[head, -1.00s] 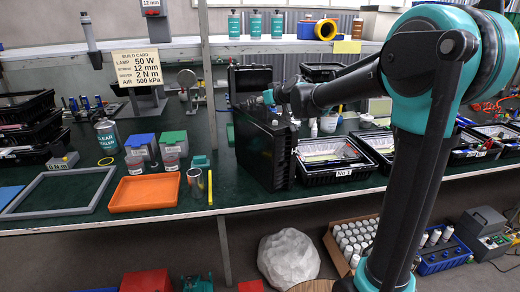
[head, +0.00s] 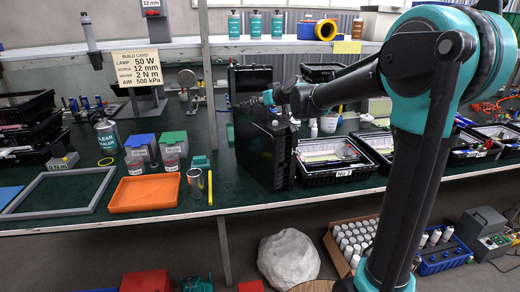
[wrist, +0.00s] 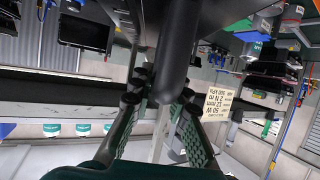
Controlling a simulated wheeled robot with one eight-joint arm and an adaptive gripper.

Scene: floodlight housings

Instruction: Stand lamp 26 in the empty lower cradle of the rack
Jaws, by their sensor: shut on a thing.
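My gripper (head: 272,98) is over the bench, at the top of a tall black slab-like housing (head: 264,150). In the wrist view, which is upside down, its two green-padded fingers (wrist: 160,98) are closed in around a dark rounded part (wrist: 176,62) that comes down from the top of the picture. I take this part to be on lamp 26, but no number is readable. I cannot tell whether the black housing in the head view hangs from my gripper or stands on the bench. I cannot make out an empty lower cradle; the arm and housing hide what is behind.
A black tray (head: 350,174) of parts stands close right of the housing. An orange tray (head: 145,206), a grey frame (head: 88,208) and a metal can (head: 195,186) are to the left. The build card (head: 142,68) and a shelf (head: 330,46) are behind. Some green bench top is clear left of the housing.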

